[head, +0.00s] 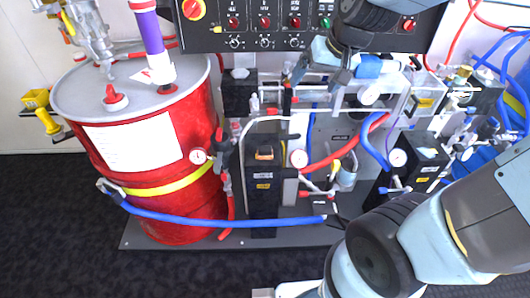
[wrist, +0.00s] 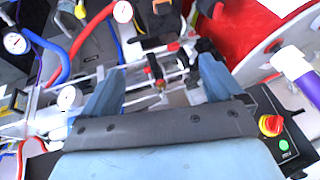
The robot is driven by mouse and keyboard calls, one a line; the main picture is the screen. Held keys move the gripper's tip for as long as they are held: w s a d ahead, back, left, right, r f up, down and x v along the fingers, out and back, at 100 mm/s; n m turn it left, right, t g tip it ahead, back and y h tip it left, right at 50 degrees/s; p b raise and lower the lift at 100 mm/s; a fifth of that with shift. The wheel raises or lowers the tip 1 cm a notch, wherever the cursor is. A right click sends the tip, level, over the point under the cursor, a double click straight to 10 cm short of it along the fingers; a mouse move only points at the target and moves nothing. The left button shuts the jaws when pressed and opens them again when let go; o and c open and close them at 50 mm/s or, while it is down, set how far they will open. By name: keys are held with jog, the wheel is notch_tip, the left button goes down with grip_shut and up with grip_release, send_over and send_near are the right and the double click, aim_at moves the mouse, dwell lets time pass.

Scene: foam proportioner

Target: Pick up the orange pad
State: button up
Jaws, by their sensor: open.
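A small orange pad (head: 265,153) sits on the upper front of a tall black block in the middle of the head view. An orange patch at the top edge of the wrist view, cut off by the frame, looks like the same pad. My gripper (head: 318,80) is above and to the right of the pad in the head view, in front of the black control panel's lower edge. In the wrist view, my gripper (wrist: 160,85) has its two blue-grey fingers apart, with nothing held between them. The pad is clear of the fingers.
A red drum (head: 190,130) stands at left. The black control panel (head: 260,25) hangs above. Pipes, gauges (head: 298,158) and red and blue hoses (head: 230,220) crowd around the block. A second black block (head: 422,160) stands to the right. Dark floor is open in front.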

jog(key=w+a+f, duration=0.6)
jog(key=a+f, duration=0.1)
jog(key=f, duration=0.4)
jog(key=h, duration=0.3)
send_near(265, 147)
jog(key=shift+m, duration=0.3)
jog(key=shift+d+x, duration=0.15)
jog(key=shift+x, duration=1.05)
jog(key=shift+d+x, duration=0.2)
jog(key=shift+x, duration=1)
jog(key=shift+a+x, duration=0.2)
jog(key=shift+x, duration=1.2)
jog(key=shift+a+x, duration=0.15)
jog(key=shift+x, duration=1.25)
jog(key=shift+c, duration=0.2)
